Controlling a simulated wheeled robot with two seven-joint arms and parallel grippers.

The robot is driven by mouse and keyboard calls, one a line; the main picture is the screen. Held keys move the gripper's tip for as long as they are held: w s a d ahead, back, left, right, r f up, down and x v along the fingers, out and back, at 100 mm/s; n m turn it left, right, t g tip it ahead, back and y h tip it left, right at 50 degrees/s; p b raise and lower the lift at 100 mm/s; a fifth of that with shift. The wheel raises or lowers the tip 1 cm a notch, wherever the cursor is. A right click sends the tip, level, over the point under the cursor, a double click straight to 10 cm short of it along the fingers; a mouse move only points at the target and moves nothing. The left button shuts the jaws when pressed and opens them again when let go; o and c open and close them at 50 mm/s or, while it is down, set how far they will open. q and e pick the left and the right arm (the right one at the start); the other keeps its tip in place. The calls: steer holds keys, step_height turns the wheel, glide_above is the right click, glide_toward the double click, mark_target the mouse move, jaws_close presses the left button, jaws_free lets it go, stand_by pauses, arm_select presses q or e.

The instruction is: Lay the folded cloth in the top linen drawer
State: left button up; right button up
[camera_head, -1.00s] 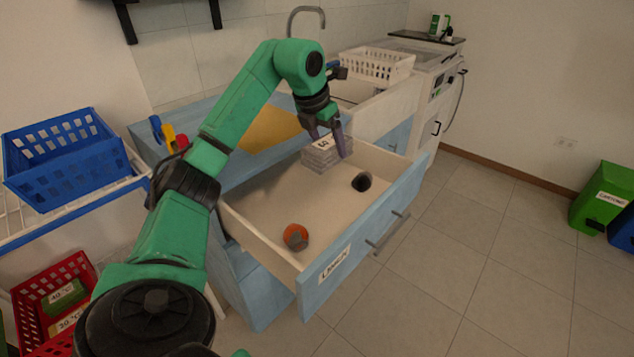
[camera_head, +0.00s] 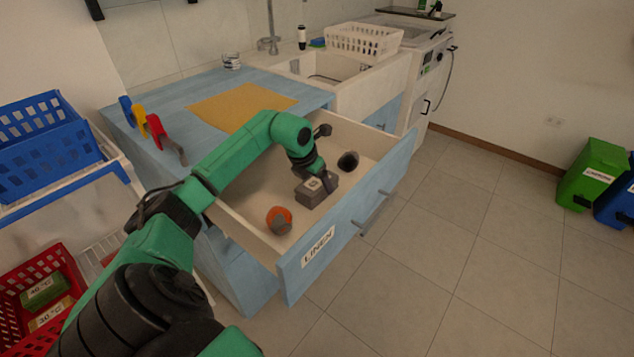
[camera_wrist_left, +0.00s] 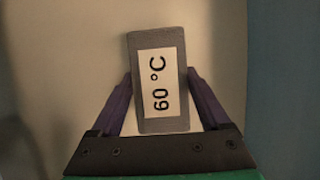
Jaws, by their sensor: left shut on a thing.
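The folded cloth (camera_head: 313,195) is a grey block with a white label; the left wrist view shows it (camera_wrist_left: 158,40) reading "60 °C". My left gripper (camera_head: 321,180) is shut on it, with a dark purple finger on each side in the wrist view (camera_wrist_left: 162,95). The linen drawer (camera_head: 345,235) is pulled out, with a blue front marked LINEN. The cloth is low inside the drawer, near the front panel; I cannot tell whether it touches the floor. My right gripper is not in view.
In the drawer, an orange-and-grey round thing (camera_head: 279,219) lies left of the cloth and a dark one (camera_head: 348,161) lies behind it to the right. A yellow cloth (camera_head: 235,107) lies on the blue worktop. Red and blue baskets stand at left.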

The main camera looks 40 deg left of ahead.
arm_select(q)
steer(key=shift+f, duration=0.15)
steer(key=o, duration=1.3)
steer(key=v, duration=1.2)
